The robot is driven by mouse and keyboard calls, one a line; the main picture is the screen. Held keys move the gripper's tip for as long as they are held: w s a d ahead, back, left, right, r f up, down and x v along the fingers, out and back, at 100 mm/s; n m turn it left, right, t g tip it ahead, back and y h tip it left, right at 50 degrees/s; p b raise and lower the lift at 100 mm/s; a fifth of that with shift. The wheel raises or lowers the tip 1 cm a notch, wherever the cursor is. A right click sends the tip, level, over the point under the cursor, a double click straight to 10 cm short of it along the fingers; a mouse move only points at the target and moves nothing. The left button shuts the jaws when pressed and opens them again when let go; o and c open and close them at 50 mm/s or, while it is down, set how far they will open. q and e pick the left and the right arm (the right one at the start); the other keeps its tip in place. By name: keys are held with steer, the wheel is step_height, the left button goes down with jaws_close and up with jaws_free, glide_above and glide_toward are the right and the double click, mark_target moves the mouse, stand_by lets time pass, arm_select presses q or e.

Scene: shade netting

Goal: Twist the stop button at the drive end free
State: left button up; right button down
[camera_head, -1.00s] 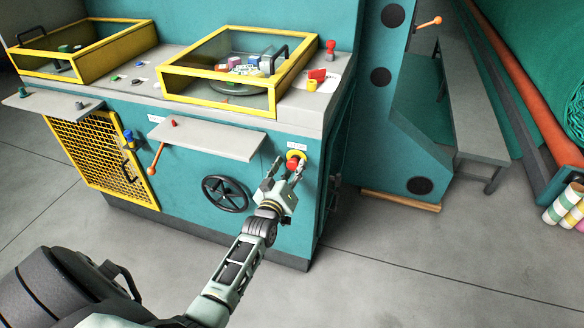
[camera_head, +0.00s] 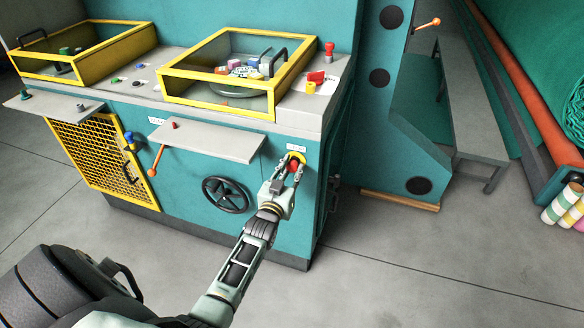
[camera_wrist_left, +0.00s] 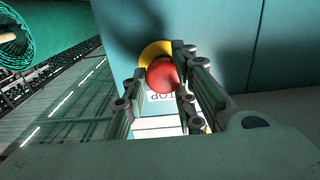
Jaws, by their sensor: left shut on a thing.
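The stop button is a red mushroom head (camera_wrist_left: 162,76) on a yellow round base (camera_wrist_left: 150,52), on the teal front panel of the machine. In the head view the red head (camera_head: 294,165) shows partly between the fingers, with its yellow base (camera_head: 299,155) behind. A white label (camera_head: 296,148) sits just above it. My left gripper (camera_head: 292,172) has its fingers on both sides of the red head, shut on it. The left wrist view shows the left gripper's fingers (camera_wrist_left: 163,88) flanking the head, which hides part of the base and label. My right gripper is not in view.
A black handwheel (camera_head: 225,195) is left of my left gripper on the same panel. A grey shelf (camera_head: 205,140) juts out above it, with an orange lever (camera_head: 156,160) at its left. The floor (camera_head: 400,270) at right is clear.

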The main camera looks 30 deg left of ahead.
mark_target(291, 168)
arm_select(q)
steer(key=o, duration=0.6)
steer(key=shift+s+a, duration=0.1)
steer(key=shift+a, duration=0.2)
steer(key=o, duration=0.4)
steer(key=shift+a+f, duration=0.1)
steer(key=shift+a, duration=0.05)
steer(key=shift+d, duration=0.2)
steer(key=shift+s, duration=0.2)
steer(key=shift+r+p+v, duration=0.2)
steer(key=shift+p+v, duration=1.1)
steer(key=shift+v, duration=0.4)
steer(key=shift+s+d+f, duration=0.1)
steer(key=shift+s+d, duration=0.1)
steer(key=shift+s, duration=0.3)
